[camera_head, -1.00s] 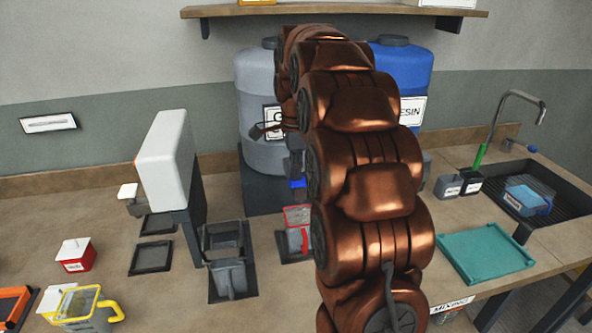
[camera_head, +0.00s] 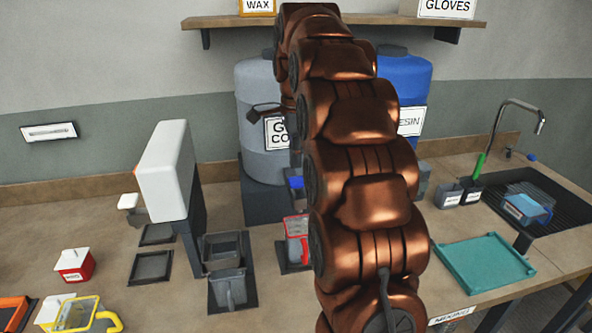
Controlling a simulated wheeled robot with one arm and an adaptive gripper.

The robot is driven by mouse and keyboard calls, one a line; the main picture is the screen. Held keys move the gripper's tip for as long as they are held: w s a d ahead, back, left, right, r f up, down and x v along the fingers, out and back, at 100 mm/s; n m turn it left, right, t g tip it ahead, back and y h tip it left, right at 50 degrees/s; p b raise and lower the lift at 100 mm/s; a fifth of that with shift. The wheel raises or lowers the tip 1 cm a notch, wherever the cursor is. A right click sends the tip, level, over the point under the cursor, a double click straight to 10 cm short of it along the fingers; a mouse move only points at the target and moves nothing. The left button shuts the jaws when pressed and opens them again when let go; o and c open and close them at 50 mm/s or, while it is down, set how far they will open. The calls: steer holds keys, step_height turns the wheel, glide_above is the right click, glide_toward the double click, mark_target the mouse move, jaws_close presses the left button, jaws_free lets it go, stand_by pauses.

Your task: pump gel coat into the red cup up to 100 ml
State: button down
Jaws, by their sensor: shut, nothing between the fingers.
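The red cup (camera_head: 297,229) stands upright in front of the grey gel coat drum (camera_head: 262,90), just left of my arm. Its red handle and rim show, but the level inside is too small to read. A blue piece (camera_head: 296,182) sits above the cup. My copper arm covers much of the drum's right side and its label. My gripper (camera_head: 294,160) is mostly hidden behind the arm. It seems shut, above the cup at the drum's front; I cannot tell whether it touches the pump.
A blue resin drum (camera_head: 405,75) stands behind my arm. A white scale-like unit (camera_head: 166,170) and grey containers (camera_head: 228,285) are at left. A yellow-handled jug (camera_head: 75,315) is front left. A teal tray (camera_head: 484,264) and sink (camera_head: 530,200) are at right.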

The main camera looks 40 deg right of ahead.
mark_target(296, 178)
step_height(296, 178, up, 2)
steer(key=shift+r, duration=0.1)
step_height(296, 178, up, 5)
steer(key=p, duration=0.3)
steer(key=shift+r, duration=0.2)
stand_by(1.3)
steer(key=s+a+f+n, duration=0.3)
steer(key=s+a+n, duration=0.3)
steer(key=a, duration=0.2)
steer(key=s+a+f+n, duration=0.4)
steer(key=s+f+n, duration=0.1)
steer(key=s, duration=0.3)
steer(key=s+a+f+n+g, duration=0.1)
steer(key=s+a+f+n, duration=0.3)
steer(key=s, duration=0.5)
steer(key=s+a+f+n, duration=0.5)
steer(key=s+f+n, duration=0.1)
steer(key=s, duration=0.3)
steer(key=shift+f+n+g, duration=0.2)
steer(key=shift+n+g, duration=0.2)
steer(key=shift+n, duration=0.4)
